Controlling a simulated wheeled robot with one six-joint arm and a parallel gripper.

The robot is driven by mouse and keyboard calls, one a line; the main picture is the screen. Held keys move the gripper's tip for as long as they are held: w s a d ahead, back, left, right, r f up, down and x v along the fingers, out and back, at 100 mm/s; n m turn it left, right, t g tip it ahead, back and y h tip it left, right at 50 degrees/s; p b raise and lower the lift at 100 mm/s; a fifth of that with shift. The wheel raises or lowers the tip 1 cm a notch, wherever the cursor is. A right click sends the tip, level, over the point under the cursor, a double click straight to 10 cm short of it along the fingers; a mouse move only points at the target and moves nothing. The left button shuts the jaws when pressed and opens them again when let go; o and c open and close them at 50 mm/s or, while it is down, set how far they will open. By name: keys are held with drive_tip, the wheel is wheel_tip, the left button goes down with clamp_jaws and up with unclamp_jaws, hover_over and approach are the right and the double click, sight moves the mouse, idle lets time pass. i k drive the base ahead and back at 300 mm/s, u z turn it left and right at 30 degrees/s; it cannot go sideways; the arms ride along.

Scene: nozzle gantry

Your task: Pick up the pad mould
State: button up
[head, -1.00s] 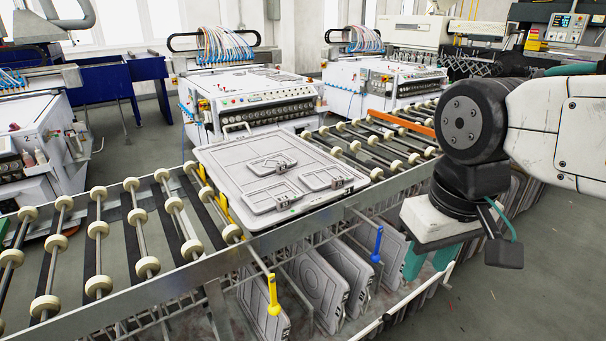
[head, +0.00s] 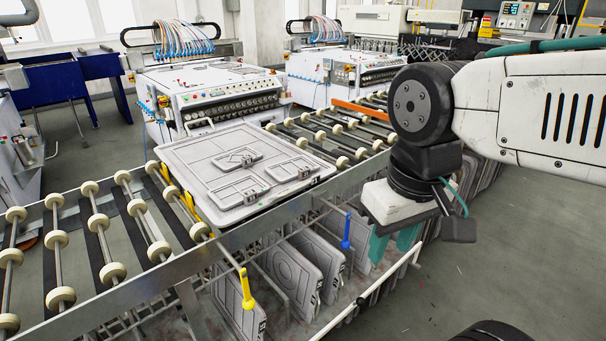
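A large grey tray plate (head: 185,155) lies flat on the roller conveyor, with three small grey moulds on it. One mould (head: 230,160) is at the back, one (head: 232,193) at the front left and one (head: 288,173) at the right. Each has a small dark clip-like part at its edge. I cannot tell which is the pad mould. My gripper (head: 394,243) points down to the right of the tray, past the conveyor's front rail. Its teal fingers look apart, with nothing visible between them; their tips are partly hard to see.
Larger grey moulds (head: 290,270) stand upright in a rack below the conveyor. A yellow handle (head: 246,290) and a blue handle (head: 346,232) stick out at the front rail (head: 150,285). White machines (head: 215,95) stand behind.

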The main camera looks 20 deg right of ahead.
sight(294, 166)
drive_tip(key=u, duration=0.25)
drive_tip(key=k, duration=0.6)
drive_tip(key=u, duration=0.55)
drive_tip(key=k, duration=0.6)
drive_tip(key=z, duration=0.55)
drive_tip(key=i, duration=0.6)
drive_tip(key=z, duration=0.45)
drive_tip(key=i, duration=1.15)
drive_tip(key=u, duration=0.7)
